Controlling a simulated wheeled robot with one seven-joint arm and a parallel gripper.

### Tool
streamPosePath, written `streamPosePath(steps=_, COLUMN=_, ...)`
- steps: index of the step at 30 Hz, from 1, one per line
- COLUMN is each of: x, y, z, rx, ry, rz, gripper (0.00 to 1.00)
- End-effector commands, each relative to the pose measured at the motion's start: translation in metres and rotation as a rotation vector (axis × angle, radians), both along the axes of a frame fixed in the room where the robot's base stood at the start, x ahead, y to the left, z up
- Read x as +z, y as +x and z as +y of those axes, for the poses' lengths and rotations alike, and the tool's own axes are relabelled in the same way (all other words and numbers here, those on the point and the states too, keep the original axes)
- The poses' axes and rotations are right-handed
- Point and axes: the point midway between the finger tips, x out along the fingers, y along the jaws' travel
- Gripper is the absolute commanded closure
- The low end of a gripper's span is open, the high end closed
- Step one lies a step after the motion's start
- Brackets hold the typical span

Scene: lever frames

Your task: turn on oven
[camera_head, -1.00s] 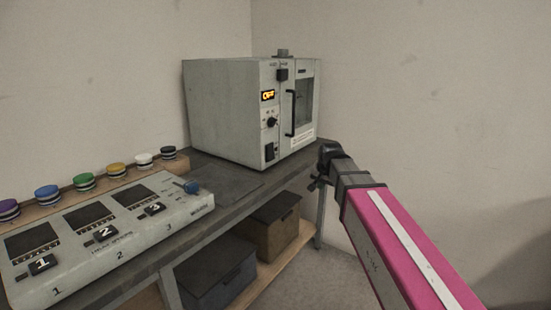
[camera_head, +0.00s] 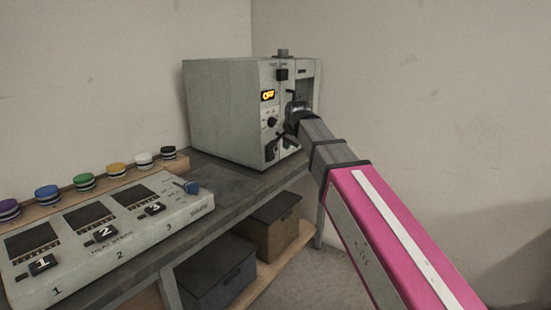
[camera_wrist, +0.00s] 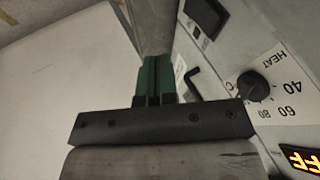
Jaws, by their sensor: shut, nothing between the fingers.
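The grey oven (camera_head: 225,112) stands at the back of the bench, its front facing right. Its lit orange display (camera_head: 267,95) appears to read OFF. A black heat knob (camera_head: 272,122) sits below it and also shows in the wrist view (camera_wrist: 252,87), beside the word HEAT and a number scale. A dark switch-like rectangle (camera_head: 270,149) is low on the panel. My gripper (camera_head: 297,108) is in front of the oven door, right of the knob, and covers much of the door. In the wrist view, its green fingers (camera_wrist: 155,78) are together and empty. Contact with the oven cannot be told.
Storage boxes (camera_head: 268,222) sit on the shelf below. Clear bench top (camera_head: 218,182) lies before the oven.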

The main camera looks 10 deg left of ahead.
Motion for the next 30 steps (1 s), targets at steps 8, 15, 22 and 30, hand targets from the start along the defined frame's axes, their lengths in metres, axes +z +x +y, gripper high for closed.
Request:
streamPosePath(steps=8, x=-0.012, y=0.008, z=0.004, rx=0.001, ry=-0.002, rz=0.002, gripper=1.0)
streamPosePath(steps=15, x=-0.044, y=0.028, z=0.015, rx=0.001, ry=-0.002, rz=0.002, gripper=1.0)
streamPosePath(steps=22, x=-0.077, y=0.048, z=0.026, rx=0.001, ry=-0.002, rz=0.002, gripper=1.0)
streamPosePath(steps=30, x=-0.086, y=0.063, z=0.055, rx=0.002, ry=0.0, rz=0.0, gripper=1.0)
